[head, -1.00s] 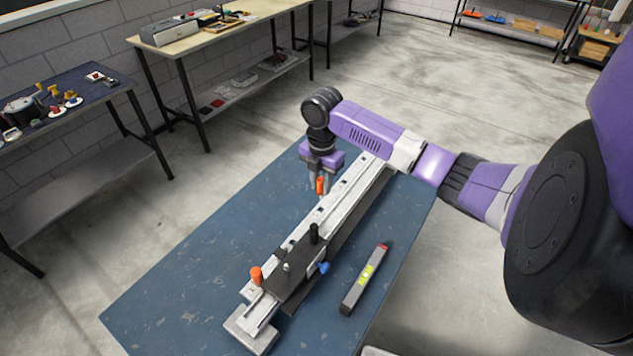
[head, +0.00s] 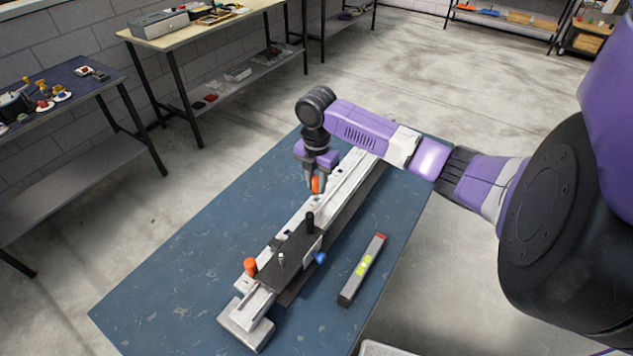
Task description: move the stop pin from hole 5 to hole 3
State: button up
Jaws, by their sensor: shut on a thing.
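My gripper (head: 314,188) points down over the long pale rail (head: 345,180) on the blue bench. It is shut on an orange stop pin (head: 315,185), which is held upright. The pin's lower end is hard to see, so I cannot tell whether it is in a hole or just above the rail. A second orange pin (head: 250,266) stands at the near end of the rail, by the dark carriage plate (head: 287,258). The hole numbers are too small to read.
The carriage has a black upright knob (head: 310,221) and a blue knob (head: 320,257) at its side. A grey bar with a yellow-green label (head: 362,270) lies to the right on the blue bench (head: 190,270). The bench left of the rail is clear.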

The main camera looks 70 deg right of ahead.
aim_at(317, 190)
jog(key=shift+f+b, duration=0.9)
jog(key=shift+f, duration=0.6)
jog(key=o, duration=1)
jog(key=shift+o, duration=0.2)
notch_tip(317, 190, up, 8)
jog(key=shift+f+b, duration=0.1)
jog(key=shift+b, duration=0.5)
